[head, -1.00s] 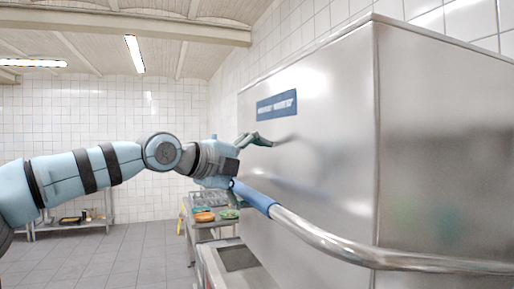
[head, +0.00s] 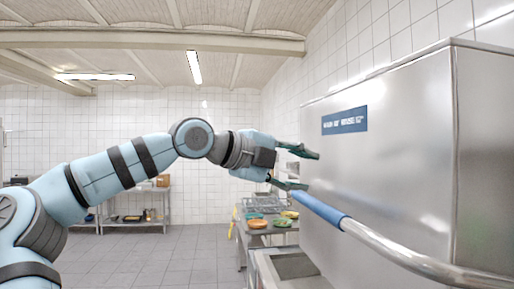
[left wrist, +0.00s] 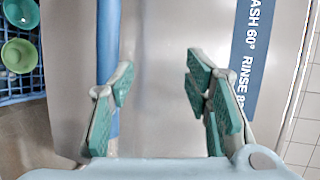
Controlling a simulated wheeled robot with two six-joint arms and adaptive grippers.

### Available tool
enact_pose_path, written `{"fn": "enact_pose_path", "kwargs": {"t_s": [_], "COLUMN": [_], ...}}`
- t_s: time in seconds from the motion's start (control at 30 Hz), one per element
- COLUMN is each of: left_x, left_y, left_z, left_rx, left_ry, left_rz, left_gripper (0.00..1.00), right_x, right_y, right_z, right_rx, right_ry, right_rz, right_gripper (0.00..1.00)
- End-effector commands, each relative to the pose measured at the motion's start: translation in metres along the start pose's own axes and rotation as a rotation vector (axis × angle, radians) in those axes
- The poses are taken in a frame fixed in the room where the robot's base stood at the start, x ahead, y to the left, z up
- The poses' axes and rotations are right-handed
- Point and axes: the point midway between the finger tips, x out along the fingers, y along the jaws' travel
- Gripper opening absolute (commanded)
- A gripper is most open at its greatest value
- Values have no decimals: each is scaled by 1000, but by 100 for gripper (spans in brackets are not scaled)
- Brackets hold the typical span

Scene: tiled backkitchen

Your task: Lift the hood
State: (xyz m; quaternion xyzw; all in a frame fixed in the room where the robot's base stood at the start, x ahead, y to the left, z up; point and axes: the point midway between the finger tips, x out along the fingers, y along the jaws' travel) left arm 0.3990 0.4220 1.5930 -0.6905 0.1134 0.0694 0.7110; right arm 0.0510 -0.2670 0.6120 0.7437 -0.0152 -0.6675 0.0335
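The hood (head: 400,180) is a large boxy stainless-steel cover with a blue label, closed down at the right of the head view. Its handle is a steel bar with a blue grip (head: 320,209) along its front. My left gripper (head: 309,171) is open and empty, its fingers pointing at the hood's face, the lower finger close above the grip's far end. In the left wrist view, the blue grip (left wrist: 108,40) runs behind the left finger; the open gap (left wrist: 157,105) shows bare steel. Whether a finger touches the grip I cannot tell. My right gripper is out of view.
Beyond the hood stands a steel table (head: 250,240) with an orange bowl (head: 257,223), a green bowl (head: 282,222) and a rack. A low steel counter (head: 262,262) lies below the hood. A shelf (head: 150,217) stands at the back wall. The tiled floor at left is clear.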

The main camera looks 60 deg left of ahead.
Motion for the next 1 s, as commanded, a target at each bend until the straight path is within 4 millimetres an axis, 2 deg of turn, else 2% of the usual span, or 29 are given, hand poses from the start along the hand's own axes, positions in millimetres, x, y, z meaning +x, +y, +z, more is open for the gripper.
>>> {"fn": "enact_pose_path", "kwargs": {"t_s": [0.17, 0.57, 1.0], "left_x": [-18, -58, -103], "left_y": [-2, -5, -9], "left_z": [-1, -4, -6], "left_rx": [-1, -1, -1], "left_ry": [4, 4, 2], "left_rz": [2, 5, 7], "left_gripper": [44, 44, 44], "right_x": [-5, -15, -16], "right_y": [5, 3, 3], "right_z": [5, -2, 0], "right_rx": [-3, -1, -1], "right_ry": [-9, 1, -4], "right_rz": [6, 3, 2], "right_gripper": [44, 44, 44]}}
